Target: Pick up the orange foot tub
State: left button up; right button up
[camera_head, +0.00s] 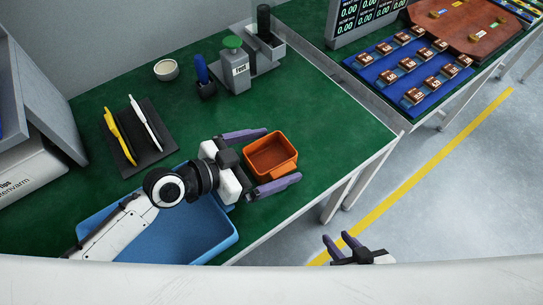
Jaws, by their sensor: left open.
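The orange foot tub (271,154) is a small open-topped box standing on the green table mat, near the table's right edge. My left gripper (263,162) is open, with one purple finger on the far side of the tub and the other on the near side. The tub sits between the fingers, with visible room at the far finger; whether the near finger touches it I cannot tell. My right gripper (336,242) is low at the bottom, over the floor past the table edge, with its two fingers apart and nothing between them.
A blue tray (226,244) lies under my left arm. A dark pad (152,154) with yellow and white tools is to the left. A grey FOOT dispenser (237,72), a blue-handled tool in a dark holder (203,82) and a small round bowl (166,70) stand behind. The mat right of the tub is clear.

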pick_arm(q)
jog(key=shift+w+d+f, duration=0.1)
jog(key=shift+d, duration=0.1)
jog(key=c, duration=1)
